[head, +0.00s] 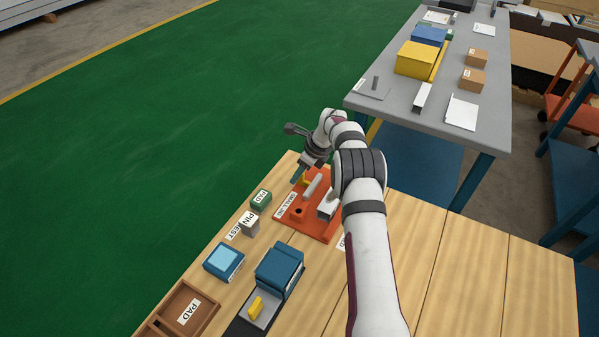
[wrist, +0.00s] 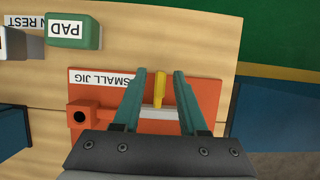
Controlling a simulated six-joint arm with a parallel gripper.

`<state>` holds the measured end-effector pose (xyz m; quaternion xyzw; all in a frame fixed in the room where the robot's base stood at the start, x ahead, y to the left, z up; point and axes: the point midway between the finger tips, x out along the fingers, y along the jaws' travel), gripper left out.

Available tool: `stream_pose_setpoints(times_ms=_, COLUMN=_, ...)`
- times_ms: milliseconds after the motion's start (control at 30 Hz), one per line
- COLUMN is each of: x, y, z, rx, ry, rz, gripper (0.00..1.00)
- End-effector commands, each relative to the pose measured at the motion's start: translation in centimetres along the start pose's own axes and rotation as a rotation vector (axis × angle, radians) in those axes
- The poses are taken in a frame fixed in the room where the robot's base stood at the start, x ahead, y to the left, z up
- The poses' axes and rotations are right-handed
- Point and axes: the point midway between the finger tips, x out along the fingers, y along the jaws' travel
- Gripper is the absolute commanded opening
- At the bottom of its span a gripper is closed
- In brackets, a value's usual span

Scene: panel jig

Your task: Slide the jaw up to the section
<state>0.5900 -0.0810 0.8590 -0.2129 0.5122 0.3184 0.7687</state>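The orange small jig (head: 318,228) lies on the wooden bench, and its plate also shows in the wrist view (wrist: 205,88). A yellow upright tab (wrist: 159,88) stands on it beside a pale grey bar (wrist: 160,113); it looks like the jaw's handle, but I cannot be sure. A silver section-like piece (head: 327,209) sits at the jig's right, partly behind my arm. My gripper (wrist: 160,73) is open, with a teal finger on each side of the yellow tab and gaps visible. In the head view my gripper (head: 297,176) is at the jig's far end.
An orange block with a dark hole (wrist: 82,117) is on the jig's left in the wrist view. A green PAD block (head: 261,199), white PIN block (head: 249,223), blue blocks (head: 279,267) and wooden tray (head: 205,318) stand nearby. The bench's right side is clear.

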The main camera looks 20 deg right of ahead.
Motion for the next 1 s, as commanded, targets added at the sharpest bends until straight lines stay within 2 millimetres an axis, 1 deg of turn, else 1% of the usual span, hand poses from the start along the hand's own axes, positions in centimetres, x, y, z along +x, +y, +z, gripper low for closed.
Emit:
stream_pose_setpoints(times_ms=33, x=-0.01, y=0.00, z=0.00, rx=0.000, ry=0.000, rz=0.000, gripper=0.31)
stream_pose_setpoints(times_ms=167, x=-0.02, y=0.00, z=0.00, rx=0.000, ry=0.000, rz=0.000, gripper=0.07)
stream_pose_setpoints(times_ms=200, x=-0.02, y=0.01, z=0.00, rx=0.000, ry=0.000, rz=0.000, gripper=0.00)
stream_pose_setpoints(times_ms=1000, x=-0.05, y=0.05, z=0.01, rx=0.000, ry=0.000, rz=0.002, gripper=0.00)
